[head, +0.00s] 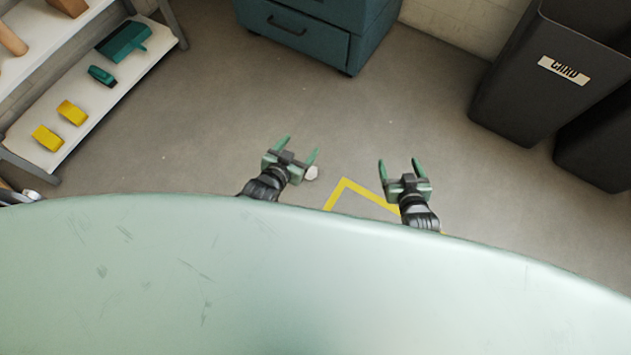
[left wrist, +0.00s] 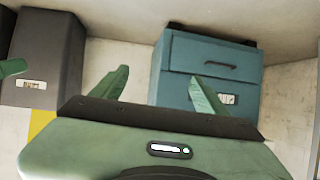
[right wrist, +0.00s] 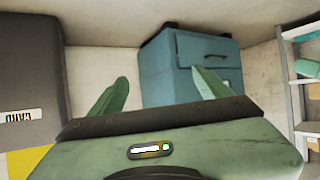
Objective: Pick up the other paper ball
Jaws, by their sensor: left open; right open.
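A small whitish crumpled paper ball (head: 312,173) shows in the head view, just right of my left gripper's right finger. I cannot tell whether it touches the gripper or lies on the floor below. My left gripper (head: 300,146) is open, with nothing seen between its fingers; its fingers also show in the left wrist view (left wrist: 160,78). My right gripper (head: 398,164) is open and empty, to the right of the ball; its fingers also show in the right wrist view (right wrist: 160,76). No paper ball shows in either wrist view.
A teal drawer cabinet (head: 310,28) stands at the back. Dark bins, one labelled CARD (head: 535,75), stand at the right. A white shelf (head: 85,115) with yellow and teal items is at the left. Yellow tape (head: 362,190) marks the floor. The middle floor is clear.

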